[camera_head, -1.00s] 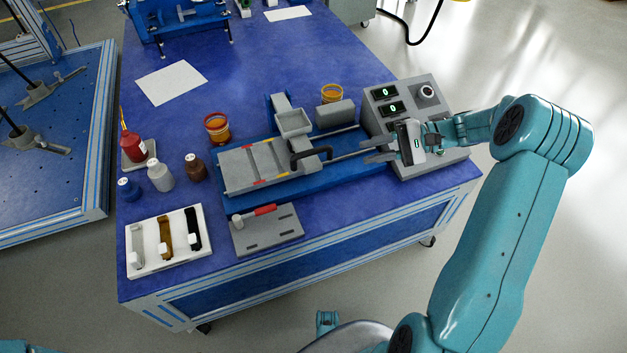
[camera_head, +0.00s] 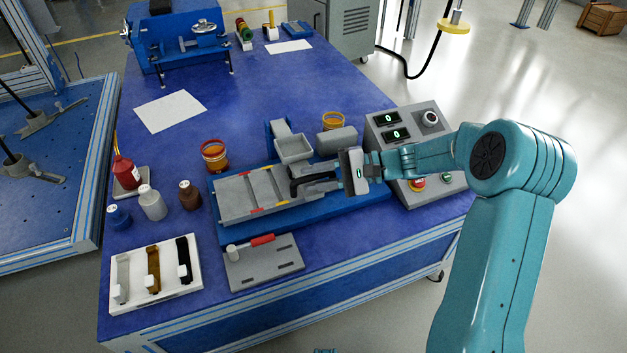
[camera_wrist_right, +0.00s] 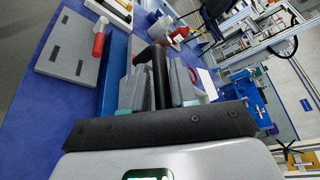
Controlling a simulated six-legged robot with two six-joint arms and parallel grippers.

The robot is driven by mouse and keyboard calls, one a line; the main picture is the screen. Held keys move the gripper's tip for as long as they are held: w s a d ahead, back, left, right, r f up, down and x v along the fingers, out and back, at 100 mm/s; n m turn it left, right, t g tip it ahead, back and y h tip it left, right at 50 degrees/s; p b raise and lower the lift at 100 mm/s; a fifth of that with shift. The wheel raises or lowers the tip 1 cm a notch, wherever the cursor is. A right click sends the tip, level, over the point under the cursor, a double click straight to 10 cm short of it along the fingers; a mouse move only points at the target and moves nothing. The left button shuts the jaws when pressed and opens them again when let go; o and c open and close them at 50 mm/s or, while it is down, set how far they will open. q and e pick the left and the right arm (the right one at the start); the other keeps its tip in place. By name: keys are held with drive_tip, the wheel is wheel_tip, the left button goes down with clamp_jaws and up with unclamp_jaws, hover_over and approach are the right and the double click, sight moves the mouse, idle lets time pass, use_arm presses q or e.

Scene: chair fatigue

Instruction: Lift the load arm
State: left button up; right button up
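The test rig on the blue table has a blue base (camera_head: 350,208) and a grey slab (camera_head: 243,200) with red and yellow marks. The load arm's black handle (camera_head: 297,187) stands at the slab's right end. My right gripper (camera_head: 316,180) reaches in from the right at the handle. In the right wrist view the black handle (camera_wrist_right: 158,65) stands between the two fingers (camera_wrist_right: 158,90). The fingers look spread about it; firm contact on both sides does not show. The gripper and wrist hide much of the load arm's rod.
A grey control box (camera_head: 401,133) with green displays stands right of the rig. A grey plate (camera_head: 264,265) with a red-handled tool and a white sample tray (camera_head: 153,275) lie in front. Bottles (camera_head: 152,203) stand left.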

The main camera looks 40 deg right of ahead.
drive_tip(key=shift+w+a+f, duration=0.1)
drive_tip(key=shift+w+a, duration=0.1)
drive_tip(key=shift+a, duration=0.05)
clamp_jaws()
